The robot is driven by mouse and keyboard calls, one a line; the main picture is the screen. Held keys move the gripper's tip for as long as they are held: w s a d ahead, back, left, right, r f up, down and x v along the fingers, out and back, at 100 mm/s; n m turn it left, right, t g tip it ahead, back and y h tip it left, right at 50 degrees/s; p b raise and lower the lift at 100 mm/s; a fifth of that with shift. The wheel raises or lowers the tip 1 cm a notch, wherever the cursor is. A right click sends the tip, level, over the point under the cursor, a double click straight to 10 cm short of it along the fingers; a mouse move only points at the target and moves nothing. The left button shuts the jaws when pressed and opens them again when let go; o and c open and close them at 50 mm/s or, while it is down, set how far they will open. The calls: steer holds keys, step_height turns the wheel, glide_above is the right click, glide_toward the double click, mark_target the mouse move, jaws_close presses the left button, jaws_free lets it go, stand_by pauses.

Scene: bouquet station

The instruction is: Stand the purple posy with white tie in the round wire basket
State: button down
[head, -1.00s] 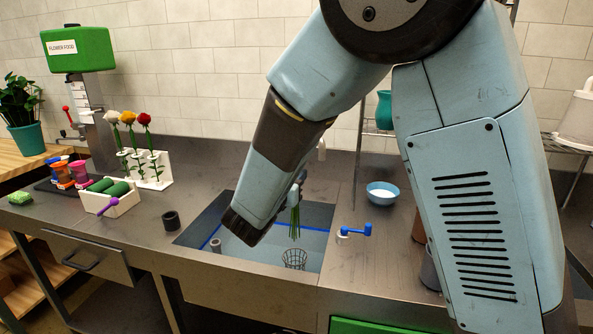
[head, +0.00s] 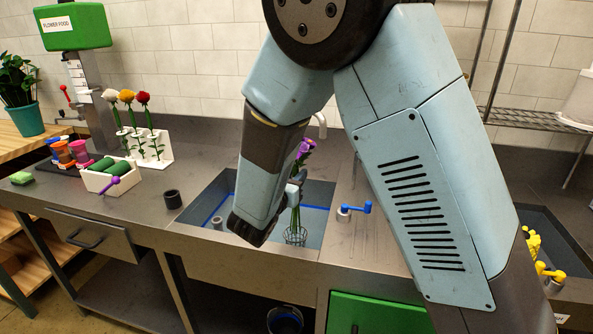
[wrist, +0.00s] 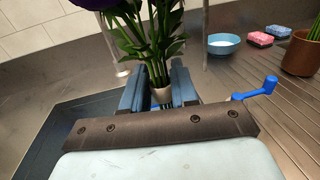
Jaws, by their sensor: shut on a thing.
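The purple posy (head: 304,150) is upright in my gripper (head: 296,186), its blooms above the jaws and its green stems hanging below. In the wrist view my gripper (wrist: 158,88) is shut around the stems, with the white tie (wrist: 162,96) between the fingers and a purple bloom (wrist: 90,4) cut off at the top edge. The round wire basket (head: 296,238) stands in the sink directly below. The stem ends reach the basket's mouth in the head view; I cannot tell how deep they are. The basket is hidden in the wrist view.
The sink (head: 228,188) has a blue line around its inside. A blue-handled tap (head: 355,209) stands close to its right edge. A dark cup (head: 173,199) and a white box with green rolls (head: 110,177) are left. A blue bowl (wrist: 223,44) shows in the wrist view.

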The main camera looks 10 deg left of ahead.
step_height(320, 180, down, 7)
stand_by(1.0)
steer(key=shift+f, duration=1.85)
steer(key=c, duration=0.8)
jaws_free()
steer(key=shift+c, duration=0.2)
steer(key=shift+f, duration=0.1)
steer(key=o, duration=0.6)
steer(key=shift+o, duration=0.2)
steer(key=shift+s, duration=0.15)
steer(key=shift+v, duration=2.4)
